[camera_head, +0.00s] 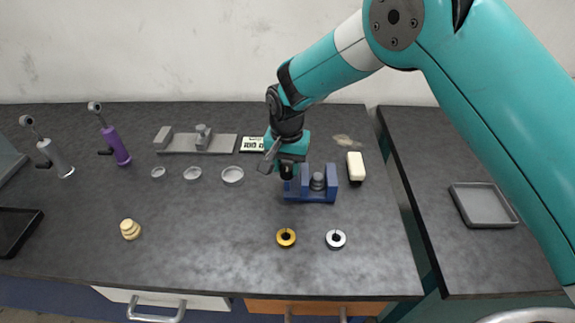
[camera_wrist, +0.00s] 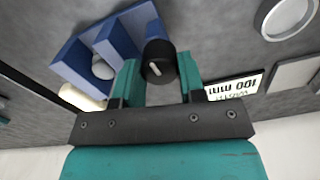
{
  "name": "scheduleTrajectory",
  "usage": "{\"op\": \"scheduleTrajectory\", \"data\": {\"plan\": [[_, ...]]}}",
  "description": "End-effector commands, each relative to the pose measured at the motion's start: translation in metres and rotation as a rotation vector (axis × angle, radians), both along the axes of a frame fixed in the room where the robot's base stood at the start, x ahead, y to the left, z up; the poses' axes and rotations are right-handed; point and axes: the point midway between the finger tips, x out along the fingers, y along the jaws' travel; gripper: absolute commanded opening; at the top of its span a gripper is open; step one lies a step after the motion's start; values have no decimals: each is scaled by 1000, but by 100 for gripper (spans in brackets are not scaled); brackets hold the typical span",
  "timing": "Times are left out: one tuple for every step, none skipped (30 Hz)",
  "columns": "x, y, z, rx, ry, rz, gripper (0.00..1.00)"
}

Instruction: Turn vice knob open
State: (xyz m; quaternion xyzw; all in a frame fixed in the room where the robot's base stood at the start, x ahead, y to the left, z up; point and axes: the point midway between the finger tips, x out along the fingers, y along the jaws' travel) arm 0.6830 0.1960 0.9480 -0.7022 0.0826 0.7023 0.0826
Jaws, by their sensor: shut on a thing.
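The blue vice (camera_head: 318,190) stands on the dark worktop, right of the middle, and fills the upper left of the wrist view (camera_wrist: 98,48). Its black knob (camera_wrist: 158,62), with a pale mark on its face, sticks out at one end of the vice. My gripper (camera_wrist: 157,82) has a teal finger on each side of the knob and is shut on it. In the head view my gripper (camera_head: 285,172) comes down at the vice's left end and mostly hides the knob. A grey round part (camera_head: 318,182) sits between the vice's jaws.
A cream block (camera_head: 356,167) lies close right of the vice. A gold ring (camera_head: 286,237) and a silver ring (camera_head: 336,239) lie in front. A label card (camera_head: 252,144), shallow dishes (camera_head: 232,175) and a grey fixture (camera_head: 198,142) are to the left. The front middle worktop is mostly clear.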

Motion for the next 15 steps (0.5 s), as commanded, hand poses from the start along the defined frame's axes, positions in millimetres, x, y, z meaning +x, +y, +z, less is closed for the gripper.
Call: {"op": "scheduleTrajectory", "data": {"plan": [[0,0,-1,1,0,38,13],[0,0,-1,1,0,65,13],[0,0,-1,1,0,102,13],[0,0,-1,1,0,131,13],[0,0,-1,1,0,159,13],[0,0,-1,0,0,198,13],[0,0,-1,0,0,226,13],[0,0,0,0,0,255,13],[0,0,-1,0,0,293,13],[0,0,0,0,0,322,13],[0,0,0,0,0,350,13],[0,0,0,0,0,388,13],[0,0,0,0,0,416,13],[0,1,0,0,0,445,13],[0,1,0,0,0,483,13]]}}
